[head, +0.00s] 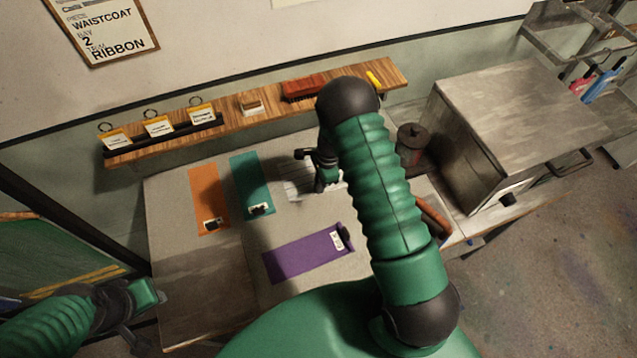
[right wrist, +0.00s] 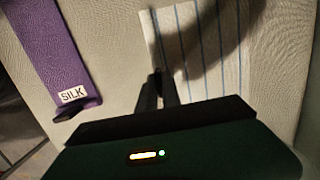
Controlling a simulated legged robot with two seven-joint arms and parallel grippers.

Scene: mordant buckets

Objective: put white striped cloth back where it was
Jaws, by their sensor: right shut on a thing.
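The white striped cloth (head: 300,191) lies on the grey table mat, partly hidden by my right gripper (head: 318,182) in the head view. In the right wrist view the cloth (right wrist: 215,45) shows thin blue stripes and a shadow across it. My right gripper (right wrist: 160,82) is shut on the cloth near its edge; the cloth looks flat and close to the mat. My left gripper (head: 138,310) is low at the left of the head view, away from the cloths; its jaws do not show clearly.
An orange cloth (head: 207,192) and a teal cloth (head: 250,178) lie left of the striped one. A purple cloth (head: 300,257) labelled SILK lies nearer. A wooden shelf (head: 232,120) runs behind. A dark canister (head: 411,138) and a metal box (head: 505,110) stand right.

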